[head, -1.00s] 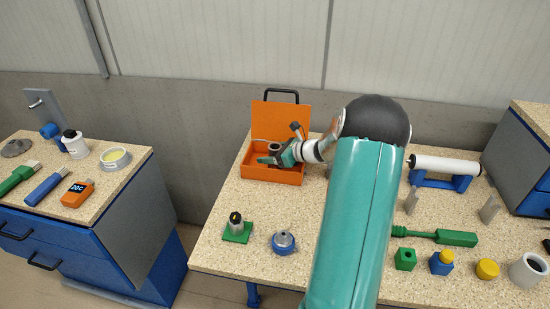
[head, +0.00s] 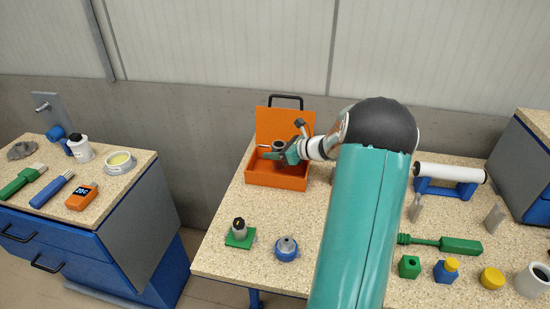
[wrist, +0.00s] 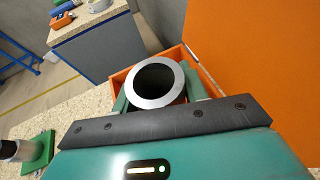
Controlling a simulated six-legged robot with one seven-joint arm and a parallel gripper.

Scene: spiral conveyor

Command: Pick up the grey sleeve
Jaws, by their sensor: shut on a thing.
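The grey sleeve (wrist: 152,102) is a hollow ring with a dark bore, held upright between the green fingers of my gripper (wrist: 157,92) in the wrist view. In the head view my gripper (head: 275,154) is shut on the sleeve (head: 279,144) over the open orange box (head: 277,180). The box's raised lid stands behind it. My fingers hide the lower part of the sleeve, so I cannot tell how far it is above the box floor.
A dark-topped part on a green base (head: 239,230) and a blue and grey round part (head: 286,248) stand in front of the box. A white roller on a blue stand (head: 449,175) is to the right. Left is a separate bench (head: 125,183) with tools.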

